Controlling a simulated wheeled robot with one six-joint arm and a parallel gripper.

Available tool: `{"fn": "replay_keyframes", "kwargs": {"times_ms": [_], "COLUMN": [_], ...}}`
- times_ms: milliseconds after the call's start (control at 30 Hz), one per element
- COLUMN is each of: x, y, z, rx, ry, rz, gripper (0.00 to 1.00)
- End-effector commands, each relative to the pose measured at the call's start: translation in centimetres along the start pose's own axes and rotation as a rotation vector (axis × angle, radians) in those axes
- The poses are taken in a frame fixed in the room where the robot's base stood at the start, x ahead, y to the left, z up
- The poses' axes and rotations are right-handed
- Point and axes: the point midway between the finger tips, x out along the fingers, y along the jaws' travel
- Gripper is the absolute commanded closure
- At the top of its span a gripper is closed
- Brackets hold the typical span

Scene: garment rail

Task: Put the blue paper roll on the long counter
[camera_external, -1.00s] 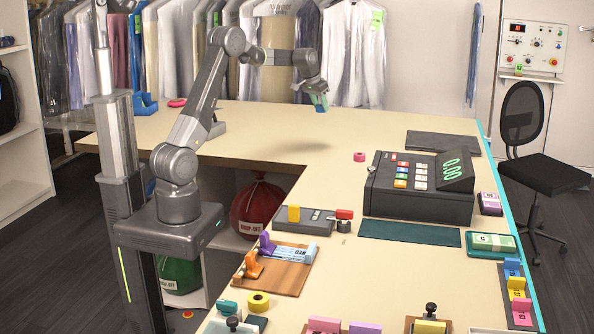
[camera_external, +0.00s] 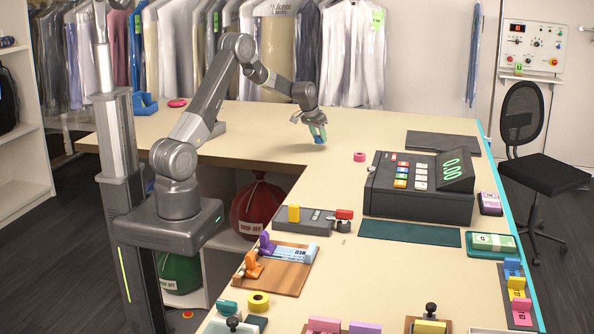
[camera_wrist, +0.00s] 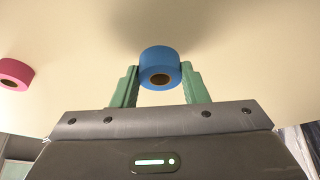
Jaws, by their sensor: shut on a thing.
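The blue paper roll (camera_wrist: 158,62) sits between the two green fingers of my gripper (camera_wrist: 160,84) in the wrist view. In the external view my gripper (camera_external: 317,132) points down at the counter, and the blue roll (camera_external: 320,141) shows at its fingertips, at or very near the surface. I cannot tell whether the roll touches the counter. The long counter (camera_external: 330,180) is cream, L-shaped, and lies under the gripper with bare surface around it.
A pink roll (camera_external: 360,157) lies to the right of my gripper and shows in the wrist view (camera_wrist: 15,74). A dark cash register (camera_external: 420,188) stands further right. A dark mat (camera_external: 443,143) lies behind it. Hanging garments (camera_external: 350,55) line the back.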

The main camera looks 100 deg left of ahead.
Motion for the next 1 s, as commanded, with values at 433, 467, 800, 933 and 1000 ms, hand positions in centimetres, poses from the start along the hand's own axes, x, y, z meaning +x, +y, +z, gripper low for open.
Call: {"fn": "replay_keyframes", "kwargs": {"times_ms": [433,467,800,933,1000], "x": [2.0,2.1,1.9,1.7,1.4], "y": [0.0,0.0,0.0,0.0,0.0], "z": [0.8,0.8,0.8,0.7,0.6], "rx": [0.000,0.000,0.000,0.000,0.000], "ry": [0.000,0.000,0.000,0.000,0.001], "rz": [0.000,0.000,0.000,0.000,0.000], "gripper": [0.82,0.82,0.38,0.38,0.38]}}
